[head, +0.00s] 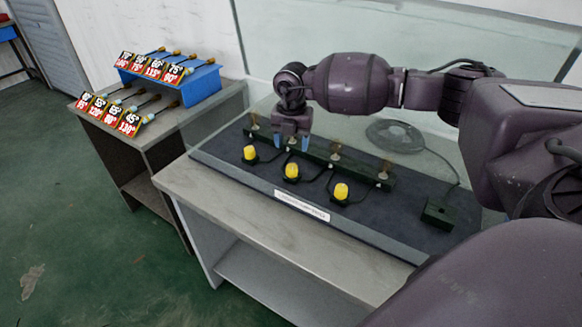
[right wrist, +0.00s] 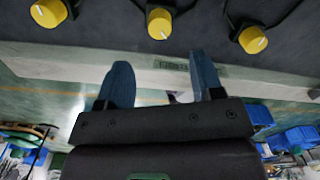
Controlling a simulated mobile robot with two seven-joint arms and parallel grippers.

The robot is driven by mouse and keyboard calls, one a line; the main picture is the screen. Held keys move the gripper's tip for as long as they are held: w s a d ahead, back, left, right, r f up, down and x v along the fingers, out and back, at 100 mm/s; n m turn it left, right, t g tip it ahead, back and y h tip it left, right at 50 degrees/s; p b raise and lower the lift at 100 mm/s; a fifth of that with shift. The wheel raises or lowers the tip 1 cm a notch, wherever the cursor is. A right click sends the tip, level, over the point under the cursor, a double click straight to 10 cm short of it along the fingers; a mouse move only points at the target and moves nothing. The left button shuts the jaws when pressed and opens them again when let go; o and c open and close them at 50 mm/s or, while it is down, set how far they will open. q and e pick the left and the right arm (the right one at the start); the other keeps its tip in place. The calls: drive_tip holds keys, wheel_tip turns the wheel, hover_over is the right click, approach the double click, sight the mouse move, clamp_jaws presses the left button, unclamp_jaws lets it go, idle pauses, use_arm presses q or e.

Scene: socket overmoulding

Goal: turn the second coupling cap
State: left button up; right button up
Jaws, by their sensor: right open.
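My right gripper (head: 291,142) is open, with its blue fingers pointing down over the dark bar (head: 317,152) on the bench. A small fitting (head: 291,146), second from the left on that bar, shows between the fingers in the head view; I cannot tell whether they touch it. Other fittings stand on the bar at the far left (head: 254,121), third (head: 335,153) and far right (head: 383,174). In the right wrist view the open fingers (right wrist: 162,82) show, with no fitting visible between them. My left gripper is not in view.
Three yellow caps stand in front of the bar: left (head: 250,153), middle (head: 292,171) and right (head: 341,191). A clear panel (head: 400,50) rises behind. A black box (head: 437,213) lies at right. A side table (head: 150,140) holds a blue rack (head: 200,84) and labelled tools.

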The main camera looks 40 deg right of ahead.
sight(292, 167)
wheel_tip(292, 167, down, 8)
drive_tip(key=shift+f+b, duration=0.1)
drive_tip(key=shift+b, duration=0.45)
drive_tip(key=shift+f, duration=0.45)
drive_tip(key=shift+c, duration=0.2)
drive_tip(key=c, duration=0.9)
